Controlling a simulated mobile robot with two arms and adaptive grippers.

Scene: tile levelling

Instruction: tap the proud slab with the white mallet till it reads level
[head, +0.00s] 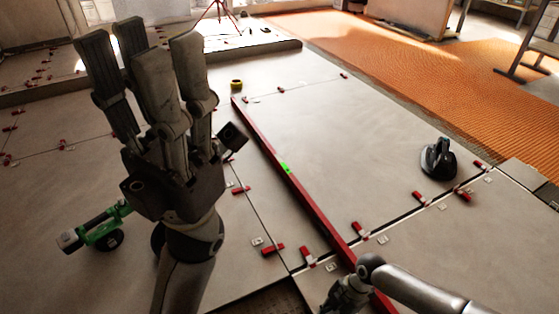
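The grey floor slabs (350,130) lie edge to edge; I cannot tell which one stands proud. A long red level (265,146) with a bright green spot (285,168) lies across them, running from the middle back to the bottom right. No white mallet shows. My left gripper (143,48) is large in front at the left, above the slabs, its fingers pointing up, apart and empty. My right gripper (346,296) is low at the bottom edge, beside the near end of the level. It is partly cut off, and its fingers are unclear.
A green and black tool (98,232) lies at the left. A black suction lifter (438,160) stands at the right. Red wedges (273,249) and clips line the joints. A yellow tape roll (236,85) and a red tripod (220,10) are behind. Orange matting (420,70) covers the back right.

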